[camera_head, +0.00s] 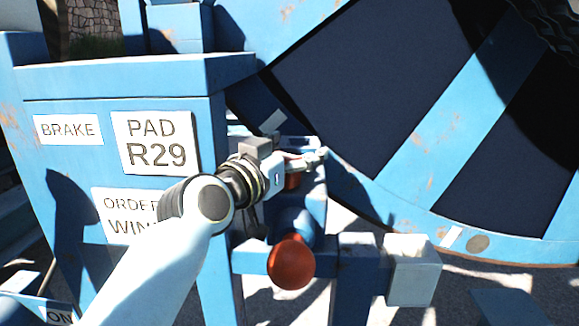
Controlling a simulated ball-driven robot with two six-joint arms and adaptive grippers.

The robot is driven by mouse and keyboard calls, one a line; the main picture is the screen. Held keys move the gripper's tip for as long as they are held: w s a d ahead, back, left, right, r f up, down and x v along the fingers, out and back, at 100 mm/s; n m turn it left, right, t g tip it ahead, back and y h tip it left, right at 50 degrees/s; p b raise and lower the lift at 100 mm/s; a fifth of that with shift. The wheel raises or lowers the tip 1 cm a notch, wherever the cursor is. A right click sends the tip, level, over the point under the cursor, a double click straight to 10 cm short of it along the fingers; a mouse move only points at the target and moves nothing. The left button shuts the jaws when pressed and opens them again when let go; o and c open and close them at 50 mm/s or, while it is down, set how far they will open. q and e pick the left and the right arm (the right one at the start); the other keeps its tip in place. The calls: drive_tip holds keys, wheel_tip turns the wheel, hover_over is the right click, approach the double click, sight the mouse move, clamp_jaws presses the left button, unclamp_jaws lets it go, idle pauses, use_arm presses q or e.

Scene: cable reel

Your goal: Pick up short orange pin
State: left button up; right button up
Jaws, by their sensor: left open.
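A small orange piece (292,181) shows just below my left gripper's fingers, at the blue bracket beside the reel. It is mostly hidden by the gripper, so I cannot tell its length. A larger orange rounded end (291,262) sticks out toward me from a blue sleeve lower down. I cannot tell for sure which of the two is the short orange pin. My left gripper (308,160) is open, over the upper orange piece. I cannot tell whether it touches it. My right gripper is not in view.
The big blue reel (433,166) fills the right side. A blue cabinet with a PAD R29 plate (156,143) and a BRAKE plate (68,129) stands close on the left. A white square-ended block (413,270) juts out at lower right.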

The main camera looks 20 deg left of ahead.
use_arm(q)
clamp_jaws()
idle(0.3)
idle(0.5)
